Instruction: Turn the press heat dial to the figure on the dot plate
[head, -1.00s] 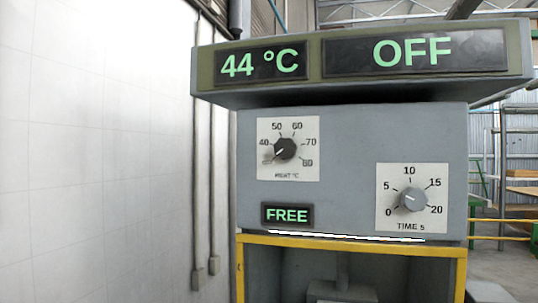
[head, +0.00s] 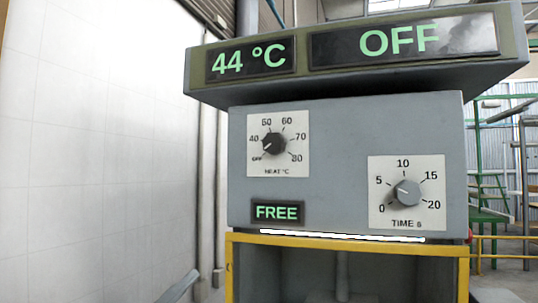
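The press heat dial (head: 274,144) is a black knob on a white square scale plate (head: 292,161), at the upper left of the grey press front. The scale runs from OFF through 40, 50, 60 and 70 to 80. The knob's light mark points to the lower left, toward OFF. The display (head: 250,60) above it reads 44 °C. No dot plate shows in this view. Neither of my grippers is in view, and nothing touches the dial.
A grey time dial (head: 408,192) sits at the lower right of the press front. A wide display (head: 405,41) reads OFF and a small one (head: 277,212) reads FREE. A yellow frame (head: 350,246) edges the opening below. A white wall (head: 90,140) stands at the left.

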